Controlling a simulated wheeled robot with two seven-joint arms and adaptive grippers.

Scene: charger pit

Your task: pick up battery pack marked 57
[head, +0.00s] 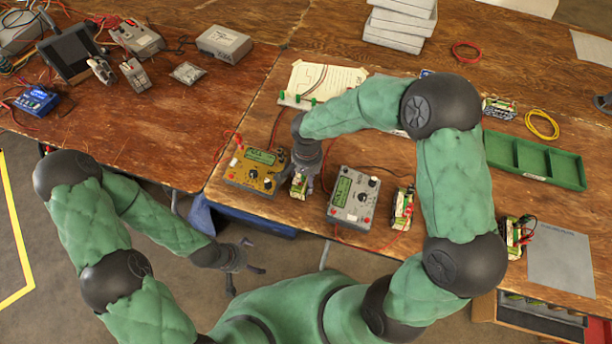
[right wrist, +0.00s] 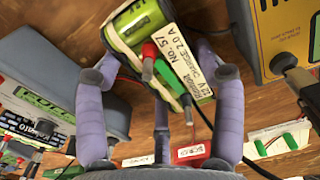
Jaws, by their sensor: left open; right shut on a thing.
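In the head view the pack (head: 298,189) is small and partly hidden under my right gripper (head: 303,178), between two chargers near the table's front edge. I cannot tell whether it touches the table. My left gripper (head: 246,267) is open and empty, in front of the table over the floor.
A yellow charger (head: 252,170) stands left of the pack and a grey charger (head: 352,198) right of it. Other battery packs (head: 402,208) stand further right, with a green divided tray (head: 533,160) behind. Red and black leads lie around the chargers.

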